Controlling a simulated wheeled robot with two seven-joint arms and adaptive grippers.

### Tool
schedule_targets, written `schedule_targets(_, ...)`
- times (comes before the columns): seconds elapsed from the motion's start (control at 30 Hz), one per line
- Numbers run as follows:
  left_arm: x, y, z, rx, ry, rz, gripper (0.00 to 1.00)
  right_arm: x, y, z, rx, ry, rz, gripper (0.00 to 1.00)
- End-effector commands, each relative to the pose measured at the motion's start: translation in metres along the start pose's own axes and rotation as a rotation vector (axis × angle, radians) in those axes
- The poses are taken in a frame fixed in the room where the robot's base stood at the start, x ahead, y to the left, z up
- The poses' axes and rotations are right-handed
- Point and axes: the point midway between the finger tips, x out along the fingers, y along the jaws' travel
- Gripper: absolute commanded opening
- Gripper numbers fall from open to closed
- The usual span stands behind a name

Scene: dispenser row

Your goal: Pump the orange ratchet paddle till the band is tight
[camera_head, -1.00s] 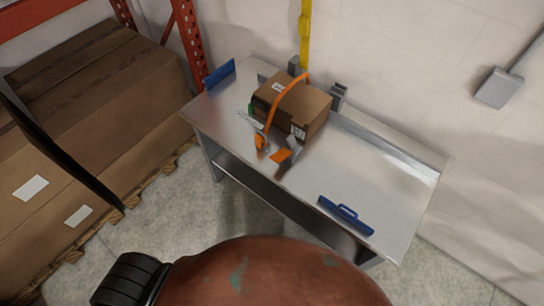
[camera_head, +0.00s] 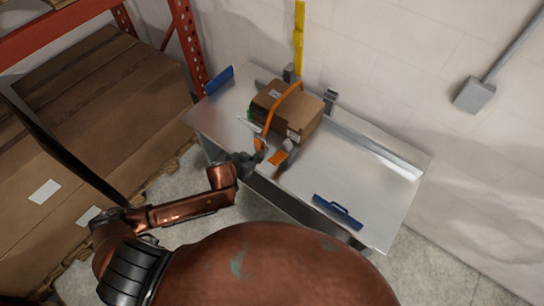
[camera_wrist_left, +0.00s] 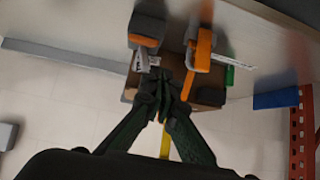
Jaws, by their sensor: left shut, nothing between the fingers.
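A brown box (camera_head: 303,112) on the metal table has an orange band (camera_head: 267,123) over it. At its near side are an upright orange part (camera_head: 259,144) and a flat orange part (camera_head: 278,157) beside a grey block (camera_head: 291,148); I cannot tell which is the ratchet paddle. The wrist view shows the upright part (camera_wrist_left: 202,52) and the flat one (camera_wrist_left: 143,41). My left gripper (camera_head: 250,158) is shut and empty, close to the orange parts. In the wrist view its fingertips (camera_wrist_left: 164,78) overlap the box; contact is unclear. My right gripper is out of view.
The table (camera_head: 345,165) has blue handles at its left end (camera_head: 219,79) and near right edge (camera_head: 338,211). A yellow strip (camera_head: 298,40) hangs behind the box. Large cartons (camera_head: 90,110) stand left by a red rack.

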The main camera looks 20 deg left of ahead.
Motion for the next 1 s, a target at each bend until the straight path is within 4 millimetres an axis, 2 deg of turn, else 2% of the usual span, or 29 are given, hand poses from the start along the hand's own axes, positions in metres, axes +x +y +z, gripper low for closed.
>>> schedule_targets(0.03,-0.018,0.010,-0.015,0.006,0.009,0.016,0.00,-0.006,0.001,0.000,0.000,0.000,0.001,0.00)
schedule_targets(0.1,-0.032,0.021,-0.024,0.005,0.015,0.031,0.00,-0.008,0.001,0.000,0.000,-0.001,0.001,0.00)
schedule_targets(0.2,-0.042,0.028,-0.030,0.003,0.018,0.041,0.00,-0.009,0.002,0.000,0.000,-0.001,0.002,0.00)
schedule_targets(0.57,-0.043,0.030,-0.031,0.002,0.020,0.044,0.00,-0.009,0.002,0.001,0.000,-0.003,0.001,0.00)
schedule_targets(0.77,-0.025,0.030,-0.032,0.002,0.020,0.042,0.00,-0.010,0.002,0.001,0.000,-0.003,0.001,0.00)
schedule_targets(1.0,0.022,0.032,-0.033,0.002,0.021,0.042,0.00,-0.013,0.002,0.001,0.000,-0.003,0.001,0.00)
